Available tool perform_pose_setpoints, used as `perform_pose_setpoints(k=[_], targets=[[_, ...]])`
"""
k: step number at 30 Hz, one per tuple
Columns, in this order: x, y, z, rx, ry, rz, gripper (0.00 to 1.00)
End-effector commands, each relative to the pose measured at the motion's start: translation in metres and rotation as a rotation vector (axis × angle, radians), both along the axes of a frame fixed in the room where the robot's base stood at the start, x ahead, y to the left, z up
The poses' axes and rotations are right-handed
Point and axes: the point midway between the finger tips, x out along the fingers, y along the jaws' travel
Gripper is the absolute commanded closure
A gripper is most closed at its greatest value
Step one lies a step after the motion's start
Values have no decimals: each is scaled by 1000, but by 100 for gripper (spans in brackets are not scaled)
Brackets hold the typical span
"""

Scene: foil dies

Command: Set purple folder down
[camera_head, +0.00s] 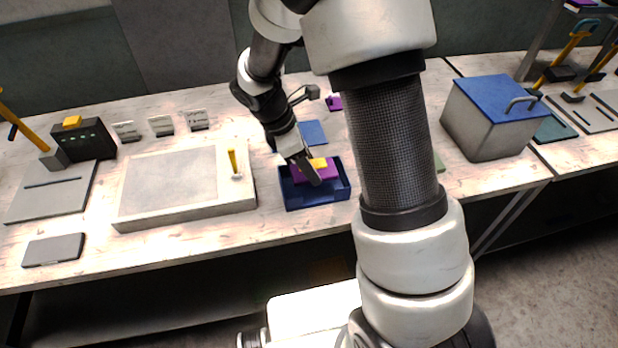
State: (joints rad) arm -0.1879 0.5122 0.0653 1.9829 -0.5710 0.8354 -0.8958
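A purple piece with a yellow part (318,163) on it, which looks like the purple folder (329,173), shows inside the blue tray (318,199) on the bench. My gripper (314,180) reaches down from the upper left over the tray, and its tip is at the purple piece. The gripper overlaps part of the purple piece, so I cannot tell whether its fingers are closed on it or only beside it. I also cannot tell whether the piece rests on the tray floor. A smaller purple thing (335,102) lies further back, partly hidden by my arm.
A flat blue piece (313,132) lies behind the tray. A large pale plate (186,216) with a yellow handle (232,161) stands to its left. A grey box with a blue lid (493,97) stands to the right. My arm hides the bench right of the tray.

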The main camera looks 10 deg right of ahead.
Motion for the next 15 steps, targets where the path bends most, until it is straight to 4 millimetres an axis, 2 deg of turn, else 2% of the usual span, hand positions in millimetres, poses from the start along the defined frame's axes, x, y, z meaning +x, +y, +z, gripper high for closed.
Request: perform_pose_setpoints(k=[1,8,12,15], targets=[[-1,0,-9,-1,4,2,78],[-1,0,-27,-1,2,1,78],[-1,0,-48,-1,4,1,78],[-1,0,-56,-1,1,1,78]])
